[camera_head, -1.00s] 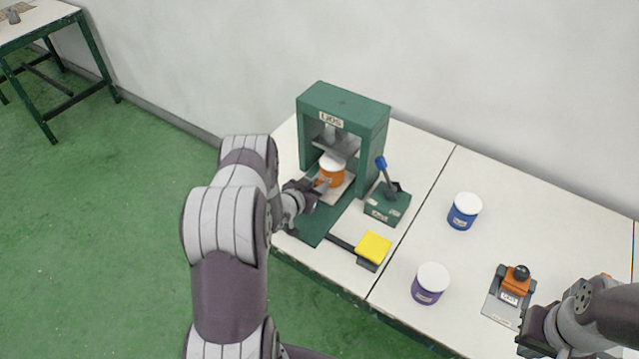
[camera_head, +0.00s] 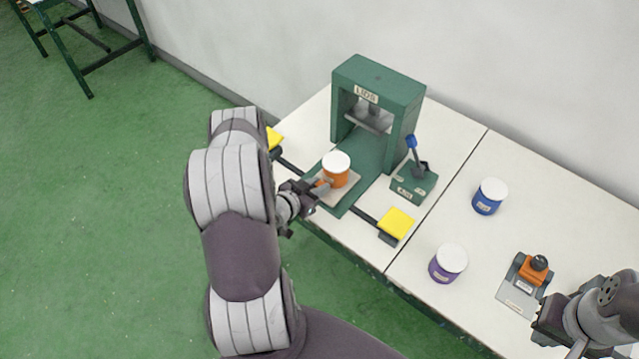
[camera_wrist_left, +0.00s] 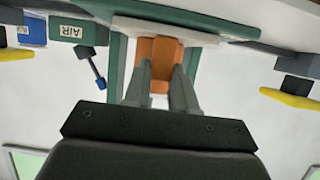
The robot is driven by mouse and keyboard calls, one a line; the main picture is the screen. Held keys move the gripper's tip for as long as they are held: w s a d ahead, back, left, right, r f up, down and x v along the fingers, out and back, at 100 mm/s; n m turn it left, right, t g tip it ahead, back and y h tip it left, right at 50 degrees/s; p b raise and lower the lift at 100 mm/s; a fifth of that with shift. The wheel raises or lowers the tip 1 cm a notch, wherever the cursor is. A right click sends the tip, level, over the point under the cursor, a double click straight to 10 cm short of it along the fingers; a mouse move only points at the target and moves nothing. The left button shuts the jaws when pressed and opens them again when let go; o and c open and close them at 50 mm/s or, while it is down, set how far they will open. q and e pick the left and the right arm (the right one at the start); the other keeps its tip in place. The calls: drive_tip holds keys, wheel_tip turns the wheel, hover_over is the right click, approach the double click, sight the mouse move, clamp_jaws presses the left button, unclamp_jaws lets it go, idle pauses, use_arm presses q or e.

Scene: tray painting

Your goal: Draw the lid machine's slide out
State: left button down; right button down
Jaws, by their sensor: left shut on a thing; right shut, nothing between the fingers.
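The green lid machine (camera_head: 378,75) stands at the back of the table, its press opening empty. Its pale slide plate (camera_head: 350,198) is out in front of the frame, on the green base. An orange pot with a white lid (camera_head: 336,172) stands upright on the plate. My left gripper (camera_head: 318,187) is shut on the slide's orange handle, at the plate's front left. In the left wrist view, the orange handle (camera_wrist_left: 160,52) is between the two fingers, with the plate edge (camera_wrist_left: 200,36) beyond. My right gripper (camera_head: 540,332) is shut and empty at the lower right.
A green lever box with a blue knob (camera_head: 413,188) stands right of the machine. Yellow pads (camera_head: 397,222) flank the base. A blue pot (camera_head: 489,197), a purple pot (camera_head: 448,264) and an orange-topped device on a grey plate (camera_head: 518,299) stand further right.

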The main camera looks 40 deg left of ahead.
use_arm(q)
drive_tip(key=shift+s+f, duration=0.15)
drive_tip(key=c, duration=1)
unclamp_jaws()
drive_tip(key=shift+o, duration=0.4)
drive_tip(key=shift+s, duration=0.15)
drive_tip(key=v, duration=1.3)
drive_tip(key=shift+b, duration=0.3)
drive_tip(key=shift+d, duration=0.1)
